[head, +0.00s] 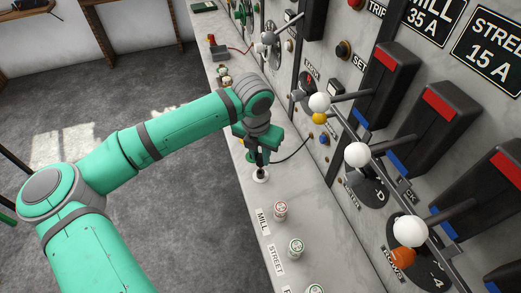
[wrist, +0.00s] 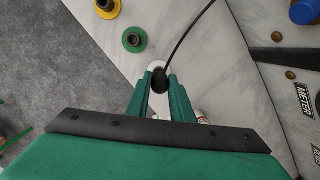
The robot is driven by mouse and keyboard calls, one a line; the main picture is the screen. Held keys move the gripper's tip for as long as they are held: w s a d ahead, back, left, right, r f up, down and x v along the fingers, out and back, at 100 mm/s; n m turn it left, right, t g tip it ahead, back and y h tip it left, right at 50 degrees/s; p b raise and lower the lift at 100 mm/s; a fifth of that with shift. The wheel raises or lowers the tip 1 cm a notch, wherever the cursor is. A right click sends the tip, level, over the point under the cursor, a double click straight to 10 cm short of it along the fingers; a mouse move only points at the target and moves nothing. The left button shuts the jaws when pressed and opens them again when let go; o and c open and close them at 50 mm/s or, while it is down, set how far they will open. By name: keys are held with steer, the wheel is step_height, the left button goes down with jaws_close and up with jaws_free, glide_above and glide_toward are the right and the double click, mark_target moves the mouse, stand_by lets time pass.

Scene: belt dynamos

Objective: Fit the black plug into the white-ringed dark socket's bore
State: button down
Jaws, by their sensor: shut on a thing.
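My gripper (head: 260,160) is shut on the black plug (wrist: 160,80), pointing down over the light ledge. In the wrist view, the two green fingers stand on either side of the plug. A black cable (wrist: 185,37) runs from the plug up and to the right; in the head view it reaches the panel. The white-ringed socket (head: 261,177) is directly below the fingertips, and part of its white ring (wrist: 154,66) shows just past the plug in the wrist view. Its bore is mostly hidden. I cannot tell whether the plug tip is above the bore or in it.
A green-ringed socket (wrist: 134,40) and a yellow-ringed socket (wrist: 107,7) are nearby on the ledge. The upright panel at right carries levers with white knobs (head: 357,155).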

mark_target(261, 164)
steer(key=shift+f, duration=0.6)
steer(key=shift+f, duration=1.65)
stand_by(1.3)
steer(key=c, duration=1.5)
jaws_free()
steer(key=r, duration=0.3)
steer(key=s+r, duration=0.1)
steer(key=r, duration=0.6)
steer(key=shift+s+a+r, duration=0.25)
steer(key=shift+a+r, duration=0.1)
steer(key=shift+a, duration=0.05)
